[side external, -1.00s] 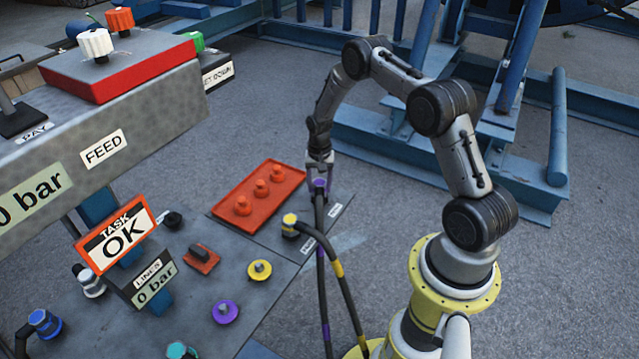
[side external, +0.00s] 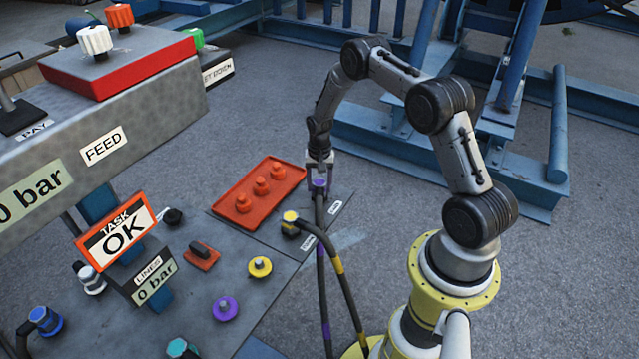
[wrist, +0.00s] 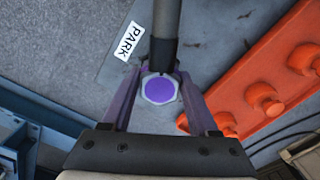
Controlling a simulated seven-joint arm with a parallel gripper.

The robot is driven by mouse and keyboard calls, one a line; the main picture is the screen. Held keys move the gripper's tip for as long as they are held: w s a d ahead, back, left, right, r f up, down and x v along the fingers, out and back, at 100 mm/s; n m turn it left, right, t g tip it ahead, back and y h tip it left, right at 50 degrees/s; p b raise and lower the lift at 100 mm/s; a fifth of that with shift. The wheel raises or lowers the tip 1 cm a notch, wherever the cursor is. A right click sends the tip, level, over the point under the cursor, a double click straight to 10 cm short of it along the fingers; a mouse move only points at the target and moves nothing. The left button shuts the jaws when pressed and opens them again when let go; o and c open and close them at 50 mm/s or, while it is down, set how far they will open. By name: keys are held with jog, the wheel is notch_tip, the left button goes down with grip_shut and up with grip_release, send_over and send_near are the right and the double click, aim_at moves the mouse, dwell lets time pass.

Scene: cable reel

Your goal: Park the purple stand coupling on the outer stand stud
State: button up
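The purple stand coupling (side external: 319,184) stands upright at the outer end of the stand plate, near the PARK label, with its dark hose running down and toward the camera. In the wrist view its purple hexagonal top (wrist: 160,90) sits between my fingers, and the hose leaves toward the top of the picture. My gripper (side external: 319,172) is open around the coupling, one finger on each side, and looks clear of it. The outer stand stud is hidden under the coupling, so I cannot see how fully it is seated.
A yellow-topped coupling (side external: 290,222) with its own hose stands beside it. A red tray (side external: 222,209) with red knobs lies close by, also at the right in the wrist view (wrist: 240,118). Purple (side external: 225,308) and yellow (side external: 260,267) fittings sit on the panel.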

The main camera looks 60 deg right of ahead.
jog(key=o, duration=0.4)
jog(key=shift+o, duration=0.2)
notch_tip(320, 180, up, 14)
dwell(0.4)
